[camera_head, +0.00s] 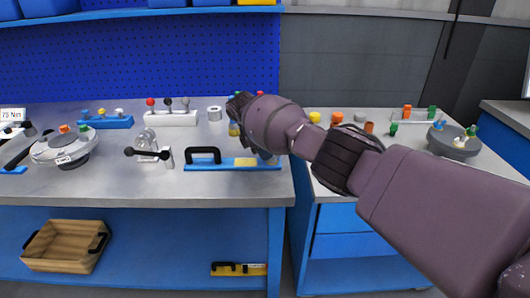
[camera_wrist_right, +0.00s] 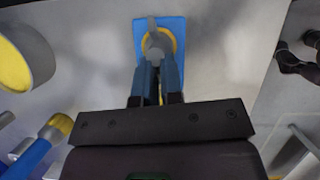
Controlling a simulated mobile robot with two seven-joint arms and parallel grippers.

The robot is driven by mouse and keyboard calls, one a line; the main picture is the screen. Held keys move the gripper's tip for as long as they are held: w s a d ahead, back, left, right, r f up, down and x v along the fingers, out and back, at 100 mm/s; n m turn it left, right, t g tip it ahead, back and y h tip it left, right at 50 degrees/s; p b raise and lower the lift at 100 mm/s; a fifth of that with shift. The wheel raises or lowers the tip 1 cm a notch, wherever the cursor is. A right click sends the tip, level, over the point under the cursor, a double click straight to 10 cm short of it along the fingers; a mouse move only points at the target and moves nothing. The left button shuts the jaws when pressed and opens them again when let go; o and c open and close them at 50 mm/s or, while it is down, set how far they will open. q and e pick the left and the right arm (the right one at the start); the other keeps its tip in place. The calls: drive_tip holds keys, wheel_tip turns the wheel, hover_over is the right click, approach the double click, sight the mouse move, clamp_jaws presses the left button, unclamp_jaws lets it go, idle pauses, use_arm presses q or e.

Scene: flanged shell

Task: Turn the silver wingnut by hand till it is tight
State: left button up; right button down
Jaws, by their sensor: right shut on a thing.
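The silver wingnut (camera_wrist_right: 153,40) shows in the right wrist view, with one wing upright, over a yellow round piece (camera_wrist_right: 171,41) on a blue plate (camera_wrist_right: 143,24). My right gripper (camera_wrist_right: 158,64) has its two fingers close together and is shut on the wingnut. In the head view my right arm reaches over the front right of the bench to the end of a blue bar (camera_head: 215,168) with a black handle (camera_head: 203,152). My wrist hides most of the grip there. My left gripper is not in view.
Knobs on a white block (camera_head: 170,119) and a clamp with a black lever (camera_head: 150,152) stand to the left. A round silver lid (camera_head: 62,147) lies farther left. Small coloured parts and a grey dish (camera_head: 453,146) are on the right bench (camera_head: 408,150).

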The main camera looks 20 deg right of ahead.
drive_tip(key=c, duration=1.3)
unclamp_jaws()
drive_tip(key=shift+o, duration=0.2)
drive_tip(key=shift+r, duration=0.1)
drive_tip(key=v, duration=1)
drive_tip(key=shift+r+p, duration=0.3)
drive_tip(key=shift+p, duration=0.05)
